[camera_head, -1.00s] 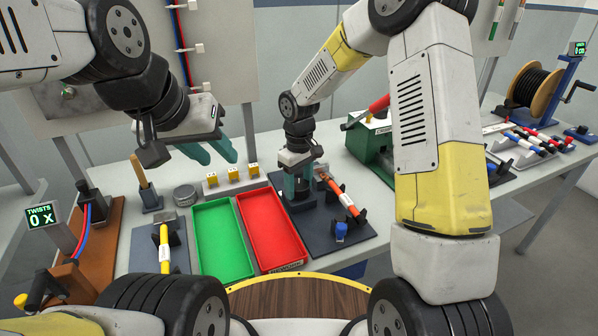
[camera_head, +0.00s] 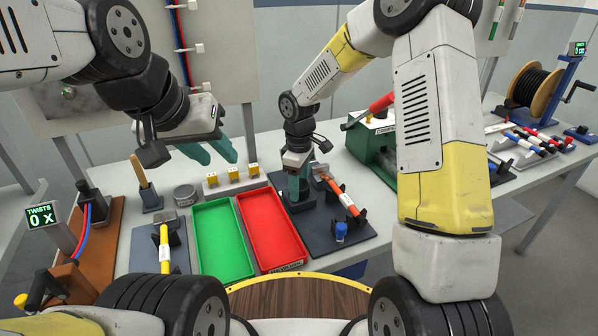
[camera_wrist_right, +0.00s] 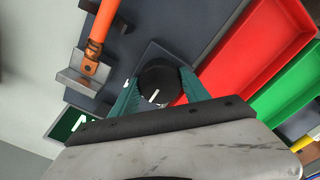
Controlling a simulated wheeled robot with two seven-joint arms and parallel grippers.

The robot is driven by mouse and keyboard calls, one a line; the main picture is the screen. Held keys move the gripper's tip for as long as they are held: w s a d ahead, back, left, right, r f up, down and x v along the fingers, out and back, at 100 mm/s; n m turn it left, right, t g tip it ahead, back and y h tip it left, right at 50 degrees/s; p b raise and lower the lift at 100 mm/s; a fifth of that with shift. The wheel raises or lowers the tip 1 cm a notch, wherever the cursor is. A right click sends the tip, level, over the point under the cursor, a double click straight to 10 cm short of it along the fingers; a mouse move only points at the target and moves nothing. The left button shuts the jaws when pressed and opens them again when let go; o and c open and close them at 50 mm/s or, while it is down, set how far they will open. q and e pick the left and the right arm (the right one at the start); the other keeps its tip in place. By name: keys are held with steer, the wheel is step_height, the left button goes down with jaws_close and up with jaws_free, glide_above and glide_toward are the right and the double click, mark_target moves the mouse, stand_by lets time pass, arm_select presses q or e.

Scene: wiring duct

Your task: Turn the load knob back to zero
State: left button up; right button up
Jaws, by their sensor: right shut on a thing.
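The load knob (camera_wrist_right: 158,84) is a black round knob with a white pointer line, seen in the right wrist view on a dark square base. My right gripper (camera_wrist_right: 161,90) has its teal fingers on either side of the knob and is shut on it. In the head view my right gripper (camera_head: 299,188) points down at the dark blue board (camera_head: 335,247), and it hides the knob there. A green display (camera_wrist_right: 72,124) beside the knob is partly cut off by my gripper, so its reading is unclear. My left gripper (camera_head: 210,149) is open and empty above the table's back left.
A red tray (camera_head: 272,232) and a green tray (camera_head: 221,240) stand left of the board. A blue-topped piece (camera_head: 341,229) stands at the board's front. A green machine (camera_head: 371,143) stands behind right.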

steer(key=o, duration=1.4)
steer(key=shift+r, duration=0.15)
step_height(320, 180, up, 8)
steer(key=shift+f, duration=0.25)
steer(key=shift+r, duration=0.1)
